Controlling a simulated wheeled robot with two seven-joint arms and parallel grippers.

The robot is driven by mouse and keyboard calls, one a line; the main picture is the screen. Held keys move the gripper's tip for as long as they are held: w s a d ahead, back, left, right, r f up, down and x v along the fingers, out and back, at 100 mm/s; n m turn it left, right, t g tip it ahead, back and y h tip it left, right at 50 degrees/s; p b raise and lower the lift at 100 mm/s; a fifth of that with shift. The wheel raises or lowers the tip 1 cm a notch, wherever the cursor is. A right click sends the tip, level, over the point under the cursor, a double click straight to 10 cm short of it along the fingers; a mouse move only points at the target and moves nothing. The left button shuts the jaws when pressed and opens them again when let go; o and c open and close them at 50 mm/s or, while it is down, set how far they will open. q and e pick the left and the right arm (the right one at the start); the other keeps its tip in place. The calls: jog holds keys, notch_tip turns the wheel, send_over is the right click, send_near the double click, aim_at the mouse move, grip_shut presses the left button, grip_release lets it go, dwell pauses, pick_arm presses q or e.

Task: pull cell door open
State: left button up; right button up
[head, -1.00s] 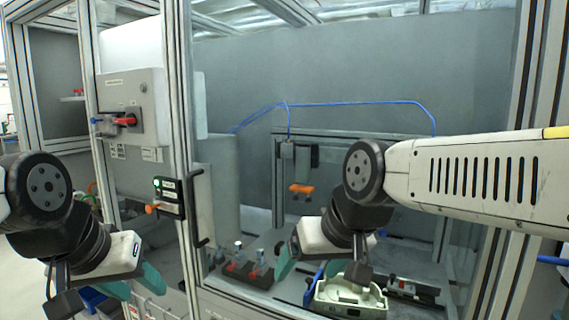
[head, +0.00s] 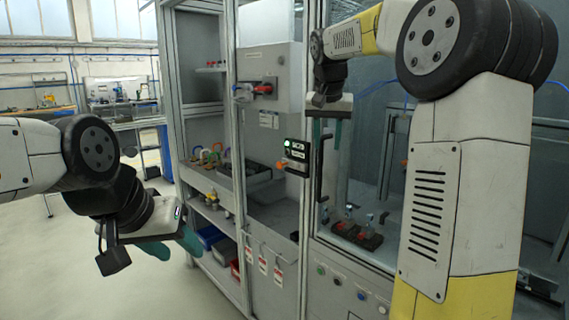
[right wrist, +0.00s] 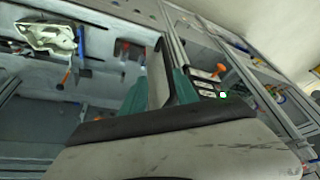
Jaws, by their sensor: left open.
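The cell door (head: 362,165) is a clear panel in a metal frame, and it looks shut. Its black upright bar handle (head: 321,182) is on the door's left side. My right gripper (head: 327,132) is at the handle's upper part, fingers pointing down. In the right wrist view the teal fingers (right wrist: 160,92) are apart, with the dark handle (right wrist: 164,58) showing between them; I cannot tell whether they touch it. My left gripper (head: 176,246) is open and empty, low at the left, away from the door.
A control box with a red switch (head: 263,88) and a green-lit latch unit (head: 294,157) are left of the handle. Shelves with bins (head: 208,237) stand below. Open floor (head: 120,285) lies at the left. Red-based fixtures (head: 356,234) sit behind the door.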

aim_at(321, 155)
jog(key=shift+w+a, duration=0.5)
jog(key=shift+w, duration=0.1)
jog(key=shift+w+a+f, duration=0.15)
jog(key=shift+a+f, duration=0.05)
jog(key=x, duration=0.7)
jog(key=shift+w+d+f, duration=0.1)
jog(key=shift+w+f, duration=0.05)
jog(key=shift+f, duration=0.05)
grip_shut()
dwell(0.6)
